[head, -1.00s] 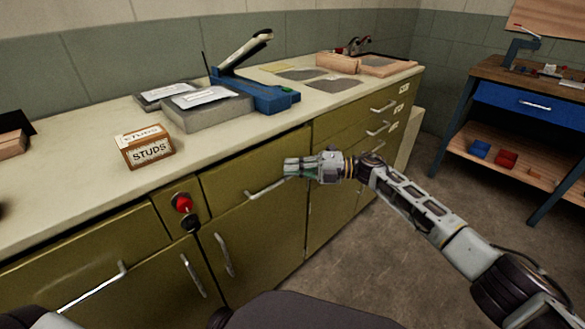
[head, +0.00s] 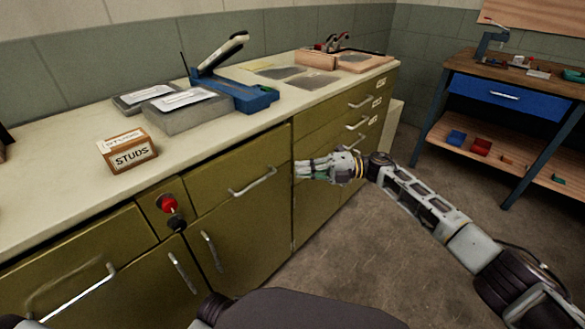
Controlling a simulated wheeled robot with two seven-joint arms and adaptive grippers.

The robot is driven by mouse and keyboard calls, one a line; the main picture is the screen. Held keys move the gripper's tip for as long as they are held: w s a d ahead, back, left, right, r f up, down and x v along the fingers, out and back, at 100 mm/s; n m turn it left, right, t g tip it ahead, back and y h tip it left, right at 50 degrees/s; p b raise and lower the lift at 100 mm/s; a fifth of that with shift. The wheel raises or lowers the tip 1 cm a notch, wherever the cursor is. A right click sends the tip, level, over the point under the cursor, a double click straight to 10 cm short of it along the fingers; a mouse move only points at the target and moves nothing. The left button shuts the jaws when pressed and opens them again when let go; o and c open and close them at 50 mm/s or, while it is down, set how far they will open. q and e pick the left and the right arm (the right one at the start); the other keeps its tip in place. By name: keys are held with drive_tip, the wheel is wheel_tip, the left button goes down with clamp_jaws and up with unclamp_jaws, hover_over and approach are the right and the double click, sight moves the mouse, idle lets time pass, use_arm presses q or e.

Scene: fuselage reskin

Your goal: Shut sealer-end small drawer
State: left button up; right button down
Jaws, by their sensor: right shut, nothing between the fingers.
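The small drawer (head: 222,172) is in the green cabinet, below the blue lever tool that looks like the sealer (head: 236,92). Its front looks flush or nearly flush with the cabinet. Its metal handle (head: 253,183) is fully visible, with nothing on it. My right gripper (head: 299,170) is shut and empty. It is to the right of the handle, in front of the edge of the drawer stack, apart from the handle. My left gripper is not in view.
A STUDS box (head: 128,151) and grey trays (head: 184,108) stand on the counter (head: 60,165). A red knob (head: 168,202) sits left of the drawer. More drawer handles (head: 362,101) are at the right. A blue-drawered bench (head: 504,97) stands beyond clear floor (head: 345,245).

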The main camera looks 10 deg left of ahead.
drive_tip(key=shift+p+v, duration=0.3)
drive_tip(key=shift+v, duration=1.7)
drive_tip(key=shift+w, duration=0.1)
